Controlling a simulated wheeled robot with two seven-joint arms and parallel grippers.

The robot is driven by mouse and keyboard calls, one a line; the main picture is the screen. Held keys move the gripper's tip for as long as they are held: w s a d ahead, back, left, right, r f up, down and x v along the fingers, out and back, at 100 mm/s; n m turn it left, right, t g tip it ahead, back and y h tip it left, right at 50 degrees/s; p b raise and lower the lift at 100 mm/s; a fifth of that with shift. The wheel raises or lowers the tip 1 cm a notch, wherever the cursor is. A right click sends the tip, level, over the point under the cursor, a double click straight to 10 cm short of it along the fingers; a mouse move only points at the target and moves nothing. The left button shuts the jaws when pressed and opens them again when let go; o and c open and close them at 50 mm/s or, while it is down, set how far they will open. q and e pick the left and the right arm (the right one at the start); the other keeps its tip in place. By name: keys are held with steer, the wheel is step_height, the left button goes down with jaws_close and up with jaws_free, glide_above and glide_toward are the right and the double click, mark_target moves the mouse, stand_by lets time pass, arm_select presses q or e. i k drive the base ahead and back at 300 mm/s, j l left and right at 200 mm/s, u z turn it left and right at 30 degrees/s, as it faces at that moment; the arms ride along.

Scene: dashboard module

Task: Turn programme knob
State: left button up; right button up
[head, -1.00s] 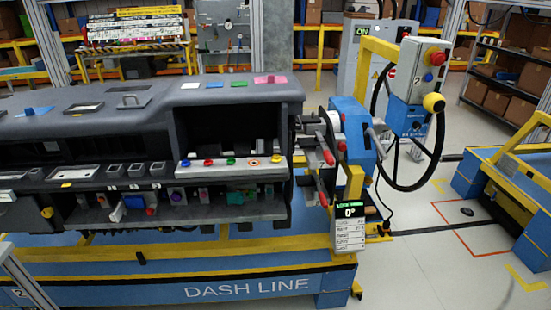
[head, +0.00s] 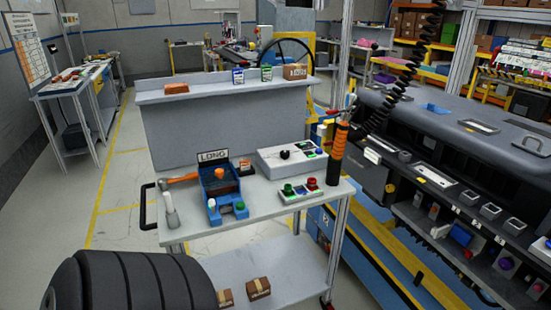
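A pale control box (head: 268,163) lies on the grey cart top, left of the dashboard module. A small black knob (head: 285,154) stands on it, with a small green-lit part beside it; this looks like the programme knob, but its pointer and markings are too small to read. In front of the box is a pale button panel (head: 297,196) with a green button (head: 287,189) and a red button (head: 312,184). Neither of my grippers is in view.
The dashboard module (head: 460,130) is at right. A dark ribbed shape, unclear what, fills the lower left.

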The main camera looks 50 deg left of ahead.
mark_target(285, 154)
steer(key=u, duration=1.45)
